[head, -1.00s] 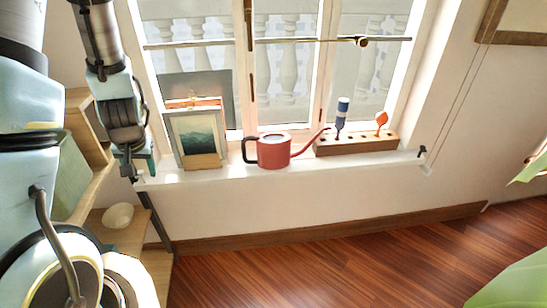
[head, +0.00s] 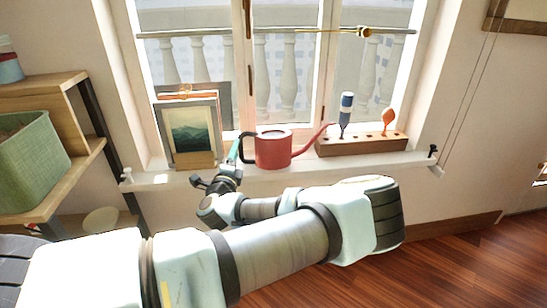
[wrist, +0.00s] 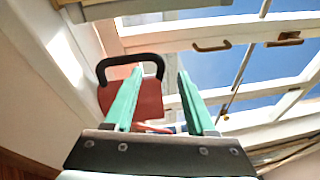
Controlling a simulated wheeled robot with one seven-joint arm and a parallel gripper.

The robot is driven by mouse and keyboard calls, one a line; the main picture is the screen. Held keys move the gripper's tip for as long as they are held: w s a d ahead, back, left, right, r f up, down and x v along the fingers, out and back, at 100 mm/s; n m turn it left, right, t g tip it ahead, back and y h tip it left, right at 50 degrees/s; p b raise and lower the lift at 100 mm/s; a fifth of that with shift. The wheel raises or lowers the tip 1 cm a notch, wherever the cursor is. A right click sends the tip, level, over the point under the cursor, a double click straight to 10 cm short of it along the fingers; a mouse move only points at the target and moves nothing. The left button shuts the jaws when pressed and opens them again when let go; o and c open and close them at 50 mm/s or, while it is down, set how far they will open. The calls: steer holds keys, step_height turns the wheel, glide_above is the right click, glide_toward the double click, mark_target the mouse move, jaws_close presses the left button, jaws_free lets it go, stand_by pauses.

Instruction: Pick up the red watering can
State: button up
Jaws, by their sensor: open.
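The red watering can (head: 273,150) stands upright on the white window sill, with its black handle at the left and its thin spout pointing right. My gripper (head: 236,150) is just left of the handle, low by the sill's front edge. In the wrist view the can (wrist: 137,100) and its black handle show ahead, between and behind the left green finger. The fingers of my gripper (wrist: 160,80) are apart with nothing held. Whether a finger touches the handle cannot be told.
A framed picture (head: 191,135) stands on the sill left of the can. A wooden rack (head: 360,144) with a blue bottle-like tool (head: 345,110) and an orange one (head: 388,118) sits at the right. A shelf with a green basket (head: 30,155) is at far left.

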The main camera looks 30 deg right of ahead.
mark_target(250, 134)
steer(key=shift+m+g+h, duration=0.3)
steer(key=shift+m+h, duration=0.4)
steer(key=d, duration=0.1)
steer(key=w+d, duration=0.1)
steer(key=d, duration=0.1)
steer(key=w+d+p, duration=0.1)
steer(key=d, duration=0.1)
steer(key=shift+w+d+r, duration=0.15)
steer(key=shift+w+r, duration=0.05)
steer(key=shift+r, duration=0.2)
steer(key=shift+f+p+x, duration=0.15)
steer(key=shift+p+x, duration=0.2)
steer(key=shift+x, duration=1.05)
steer(key=shift+f+p+x, duration=0.1)
steer(key=shift+p+x, duration=0.2)
steer(key=shift+x, duration=1.05)
steer(key=shift+d, duration=0.1)
jaws_close()
